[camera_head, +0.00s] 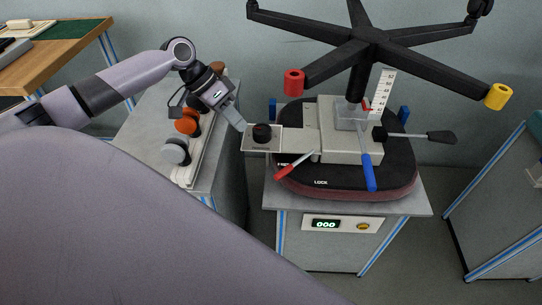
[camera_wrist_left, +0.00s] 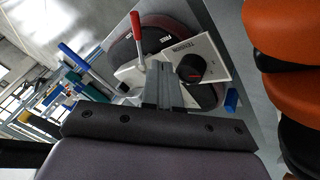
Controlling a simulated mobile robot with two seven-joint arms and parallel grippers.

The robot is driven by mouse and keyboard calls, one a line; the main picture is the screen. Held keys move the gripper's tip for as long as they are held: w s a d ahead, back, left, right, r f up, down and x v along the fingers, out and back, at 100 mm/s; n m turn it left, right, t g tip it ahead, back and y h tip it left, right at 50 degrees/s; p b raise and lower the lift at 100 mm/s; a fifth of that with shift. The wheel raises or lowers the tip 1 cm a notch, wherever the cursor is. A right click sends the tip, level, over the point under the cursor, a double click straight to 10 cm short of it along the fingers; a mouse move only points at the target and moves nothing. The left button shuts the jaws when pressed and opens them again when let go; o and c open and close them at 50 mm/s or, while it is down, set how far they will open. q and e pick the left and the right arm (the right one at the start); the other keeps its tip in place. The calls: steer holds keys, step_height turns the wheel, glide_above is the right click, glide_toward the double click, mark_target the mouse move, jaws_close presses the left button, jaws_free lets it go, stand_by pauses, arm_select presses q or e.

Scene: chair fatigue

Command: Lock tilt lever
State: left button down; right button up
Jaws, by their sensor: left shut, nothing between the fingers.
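An upturned chair seat (camera_head: 405,185) lies on a grey stand, with a metal tilt mechanism (camera_head: 345,150) on its underside. A red-handled lever (camera_head: 290,168) points to the front left, its handle near a partly hidden marking at the left; a LOCK marking (camera_head: 320,182) is further right. The lever also shows in the left wrist view (camera_wrist_left: 136,28). A blue-handled lever (camera_head: 369,172) points forward. A black paddle lever (camera_head: 438,137) points right. My left gripper (camera_head: 241,125) is shut and empty, its tips just left of the black tension knob (camera_head: 262,132). My right gripper is out of view.
The black five-arm chair base (camera_head: 370,38) stands up over the seat, with a red (camera_head: 293,82) and a yellow (camera_head: 498,96) end cap. The stand's display (camera_head: 326,223) reads 000.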

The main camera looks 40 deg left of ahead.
arm_select(q)
glide_toward(296, 162)
steer(key=s+a+f, duration=0.1)
steer(key=a+f, duration=0.3)
steer(key=d, duration=0.1)
steer(key=d+f, duration=0.1)
steer(key=s+d, duration=0.1)
steer(key=shift+d+f, duration=0.35)
steer(key=shift+d, duration=0.35)
